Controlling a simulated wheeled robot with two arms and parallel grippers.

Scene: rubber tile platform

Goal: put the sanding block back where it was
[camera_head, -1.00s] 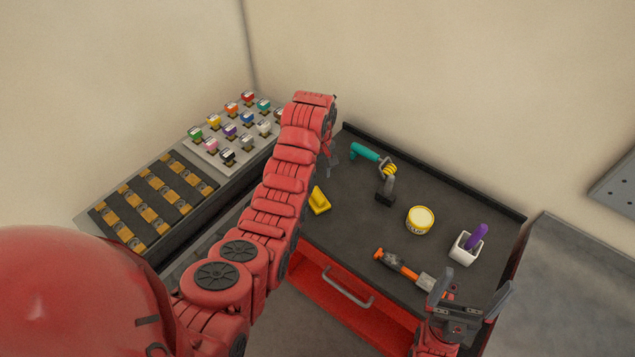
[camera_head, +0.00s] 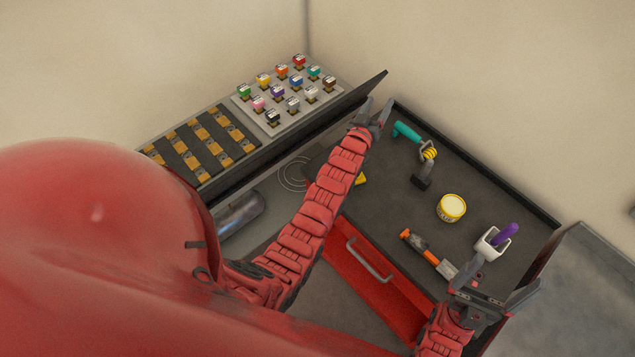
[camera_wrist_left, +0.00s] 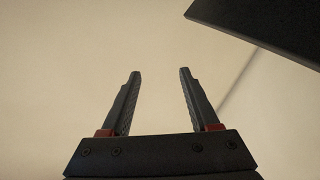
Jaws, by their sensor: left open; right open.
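A small yellow object (camera_head: 361,179), which may be the sanding block, lies on the dark worktop (camera_head: 395,195) near its left edge. My left forearm hides most of it, so its shape cannot be made out. My left gripper (camera_head: 376,108) is open and empty, raised at the worktop's back left corner beyond the yellow object. In the left wrist view its two fingers (camera_wrist_left: 160,78) stand apart with only plain wall beyond them. My right gripper (camera_head: 497,284) is open above the worktop's front right, close to a white cup (camera_head: 492,246).
The cup holds a purple-handled item (camera_head: 506,233). A teal-handled tool (camera_head: 407,132), a yellow tin (camera_head: 451,207) and an orange-handled scraper (camera_head: 427,251) lie on the worktop. A rack of coloured knobs (camera_head: 290,92) stands left. A dark panel (camera_wrist_left: 275,22) fills the wrist view's upper right.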

